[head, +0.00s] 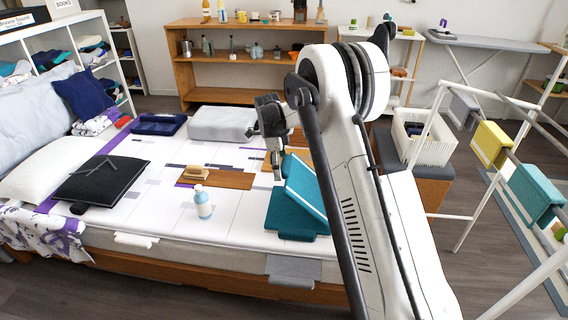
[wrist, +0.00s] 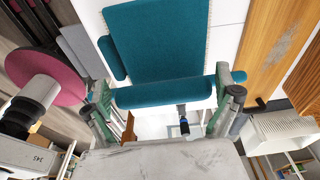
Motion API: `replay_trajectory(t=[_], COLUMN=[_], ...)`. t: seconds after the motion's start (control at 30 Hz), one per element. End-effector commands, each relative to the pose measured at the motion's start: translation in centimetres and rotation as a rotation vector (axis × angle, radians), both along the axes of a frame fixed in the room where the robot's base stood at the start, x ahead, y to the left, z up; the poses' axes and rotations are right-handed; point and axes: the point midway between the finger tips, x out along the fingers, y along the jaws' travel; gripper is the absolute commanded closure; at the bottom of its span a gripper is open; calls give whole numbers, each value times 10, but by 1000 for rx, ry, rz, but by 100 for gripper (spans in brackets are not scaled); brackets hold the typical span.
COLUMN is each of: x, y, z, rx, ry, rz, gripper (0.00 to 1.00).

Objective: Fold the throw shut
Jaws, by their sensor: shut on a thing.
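The teal throw (head: 290,222) lies on the bed's near right part, with one panel raised at a slant above its flat part. My gripper (head: 277,172) is at the raised panel's upper left edge in the head view. In the wrist view, the throw's wide panel (wrist: 155,40) fills the top middle, with a thick rolled-looking teal edge (wrist: 165,94) below it. That edge lies between the two fingers of my gripper (wrist: 166,86), which is shut on it. My arm hides part of the throw's right side in the head view.
A wooden board with a brush (head: 195,173) and a white-blue bottle (head: 203,203) stand left of the throw on the bed (head: 150,212). A black folded item (head: 100,181) lies further left. A drying rack (head: 430,130) and white basket (head: 424,135) are at the right.

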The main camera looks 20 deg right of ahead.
Motion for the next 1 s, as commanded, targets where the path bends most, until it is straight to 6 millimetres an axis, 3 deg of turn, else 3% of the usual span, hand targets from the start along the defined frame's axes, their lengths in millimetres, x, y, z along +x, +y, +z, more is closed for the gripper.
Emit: replay_trajectory(t=[0.03, 0.4, 0.8, 0.87, 0.93, 1.0], x=[1, 24, 33, 34, 34, 34], y=[3, 49, 67, 68, 68, 69], z=[-19, -102, -174, -181, -178, -177], rx=[-2, -3, -3, -3, -3, -3], ry=[7, 5, 3, 3, 3, 3], rz=[-8, -11, -10, -9, -9, -9], gripper=[51, 52, 58, 100, 98, 88])
